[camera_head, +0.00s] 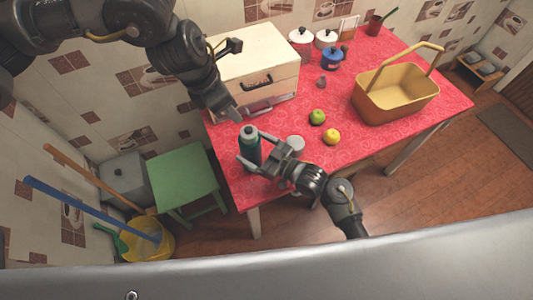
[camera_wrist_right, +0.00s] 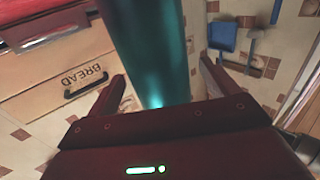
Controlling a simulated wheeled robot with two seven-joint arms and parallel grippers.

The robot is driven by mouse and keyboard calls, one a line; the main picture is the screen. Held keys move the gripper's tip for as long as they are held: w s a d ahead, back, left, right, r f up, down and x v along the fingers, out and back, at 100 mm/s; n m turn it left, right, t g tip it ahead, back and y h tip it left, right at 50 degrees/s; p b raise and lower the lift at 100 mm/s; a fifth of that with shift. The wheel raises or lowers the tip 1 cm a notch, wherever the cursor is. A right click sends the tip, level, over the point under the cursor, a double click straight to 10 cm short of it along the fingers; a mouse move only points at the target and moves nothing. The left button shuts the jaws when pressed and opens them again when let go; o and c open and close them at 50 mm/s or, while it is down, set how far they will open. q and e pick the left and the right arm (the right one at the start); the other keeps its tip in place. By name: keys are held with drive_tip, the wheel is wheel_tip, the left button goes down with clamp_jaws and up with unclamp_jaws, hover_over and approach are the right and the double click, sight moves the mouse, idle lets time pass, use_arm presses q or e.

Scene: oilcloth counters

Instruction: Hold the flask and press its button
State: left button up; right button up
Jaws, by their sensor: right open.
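The flask (camera_head: 250,150), teal with a grey top, stands upright near the left front corner of the red-covered table. My right gripper (camera_head: 253,149) is open, with its fingers on either side of the flask. In the right wrist view the flask's teal body (camera_wrist_right: 150,50) rises between the two fingers, with gaps to them. My left gripper (camera_head: 233,113) points down, above and behind the flask's top, apart from it; its finger opening is too small to make out. The button cannot be made out.
A bread box (camera_head: 255,65) stands behind the flask; my left arm hangs in front of it. A yellow basket (camera_head: 395,98) stands farther right. A green stool (camera_head: 185,175) stands left.

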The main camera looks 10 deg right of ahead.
drive_tip(key=shift+w+a, duration=0.4)
drive_tip(key=shift+a, duration=0.05)
use_arm(q)
drive_tip(key=shift+c, duration=0.2)
use_arm(e)
drive_tip(key=c, duration=1.5)
use_arm(q)
clamp_jaws()
use_arm(e)
drive_tip(key=shift+c, duration=0.2)
